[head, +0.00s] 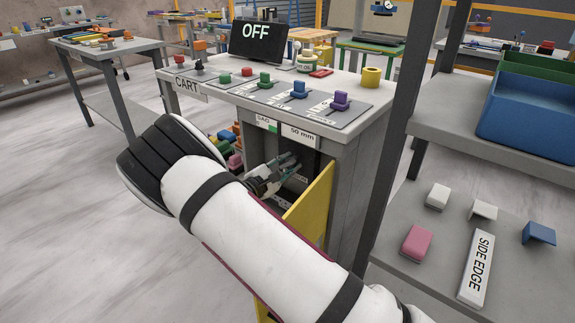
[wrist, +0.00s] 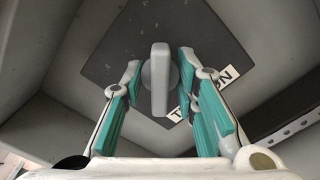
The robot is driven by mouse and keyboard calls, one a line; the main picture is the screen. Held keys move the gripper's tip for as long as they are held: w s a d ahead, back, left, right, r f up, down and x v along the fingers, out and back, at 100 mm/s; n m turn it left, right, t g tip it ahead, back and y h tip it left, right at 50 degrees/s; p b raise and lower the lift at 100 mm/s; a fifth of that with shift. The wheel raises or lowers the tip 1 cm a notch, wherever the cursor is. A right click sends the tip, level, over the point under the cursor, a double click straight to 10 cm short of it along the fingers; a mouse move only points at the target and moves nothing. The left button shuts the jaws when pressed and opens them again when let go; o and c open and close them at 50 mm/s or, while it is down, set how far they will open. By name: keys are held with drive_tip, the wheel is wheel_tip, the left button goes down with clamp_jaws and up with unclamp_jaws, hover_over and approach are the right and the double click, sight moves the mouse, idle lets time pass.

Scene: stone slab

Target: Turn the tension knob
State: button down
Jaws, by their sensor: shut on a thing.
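The tension knob (wrist: 160,78) is a grey round knob with a raised bar, on a dark square plate (wrist: 112,70) inside a grey compartment. In the wrist view its bar stands nearly upright. A white label (wrist: 227,78), partly hidden by my finger, ends in "ON". My gripper (wrist: 160,72) has its teal-padded fingers on either side of the knob and is shut on it. In the head view my gripper (head: 278,172) reaches into the open compartment below the cart top; the knob cannot be made out there.
A yellow door (head: 312,208) stands open beside my forearm. The cart top (head: 215,88) carries several coloured knobs and a screen (head: 259,40) reading "OFF". Compartment walls (wrist: 40,60) surround my gripper closely. A grey shelf (head: 430,205) with loose pieces stands at right.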

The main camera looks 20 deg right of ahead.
drive_tip(key=m+b, duration=0.1)
drive_tip(key=m, duration=0.3)
drive_tip(key=shift+a+f+m+b, duration=0.1)
drive_tip(key=shift+f+m+b, duration=0.05)
drive_tip(key=shift+m+b, duration=0.2)
drive_tip(key=m+b, duration=0.2)
drive_tip(key=m, duration=0.3)
drive_tip(key=shift+b, duration=0.4)
drive_tip(key=shift+m, duration=0.25)
drive_tip(key=c, duration=1.6)
unclamp_jaws()
drive_tip(key=shift+c, duration=0.2)
drive_tip(key=v, duration=1.2)
drive_tip(key=shift+r, duration=0.2)
